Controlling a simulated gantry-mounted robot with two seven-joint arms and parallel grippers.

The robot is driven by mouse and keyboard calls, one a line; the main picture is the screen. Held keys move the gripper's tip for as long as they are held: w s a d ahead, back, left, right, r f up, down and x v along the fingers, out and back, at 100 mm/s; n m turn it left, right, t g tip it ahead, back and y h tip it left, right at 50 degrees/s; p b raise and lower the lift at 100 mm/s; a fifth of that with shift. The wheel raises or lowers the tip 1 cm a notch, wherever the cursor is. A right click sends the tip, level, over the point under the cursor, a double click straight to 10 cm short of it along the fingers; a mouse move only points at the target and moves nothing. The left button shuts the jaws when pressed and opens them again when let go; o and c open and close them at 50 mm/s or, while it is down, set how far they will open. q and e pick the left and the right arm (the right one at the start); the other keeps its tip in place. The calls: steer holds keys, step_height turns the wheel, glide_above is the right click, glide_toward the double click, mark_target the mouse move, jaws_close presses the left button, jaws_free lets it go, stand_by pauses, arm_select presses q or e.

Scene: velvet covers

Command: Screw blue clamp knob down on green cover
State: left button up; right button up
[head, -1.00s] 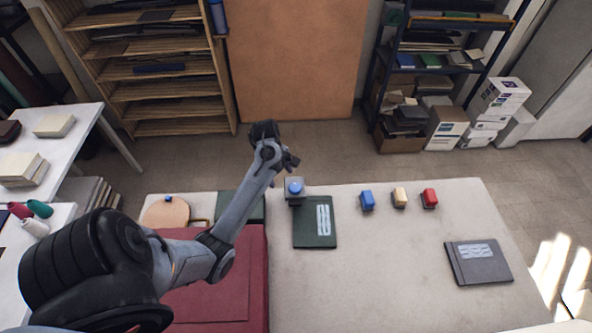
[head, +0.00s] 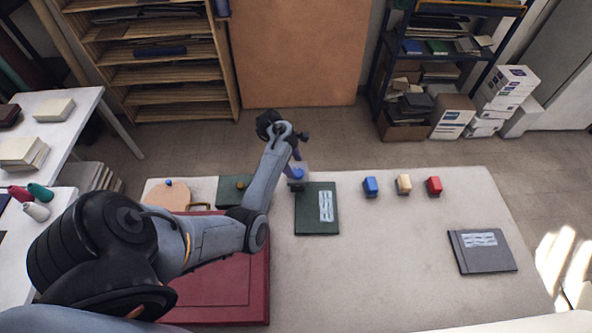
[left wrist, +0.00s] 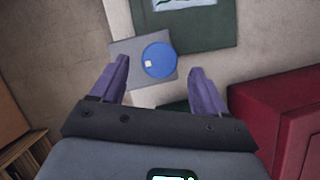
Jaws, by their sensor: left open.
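The green cover (head: 309,222) lies flat on the pale table, with a light label on it; its corner also shows at the top of the left wrist view (left wrist: 222,28). The blue clamp knob (head: 297,173) sits on a grey clamp block at the cover's upper left corner. In the left wrist view the knob (left wrist: 160,60) is a round blue disc with a small pale mark. My left gripper (head: 295,156) is open over the clamp. In the left wrist view its two purple fingers (left wrist: 157,78) stand either side of the knob, apart from it. My right gripper is not in view.
A grey cover (head: 482,262) lies far right. A red case (head: 215,290) lies under my left arm. The table's middle right is clear.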

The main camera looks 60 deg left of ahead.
mark_target(298, 172)
arm_select(q)
steer(key=shift+x, duration=1.7)
steer(key=c, duration=1)
steer(key=shift+r, duration=0.1)
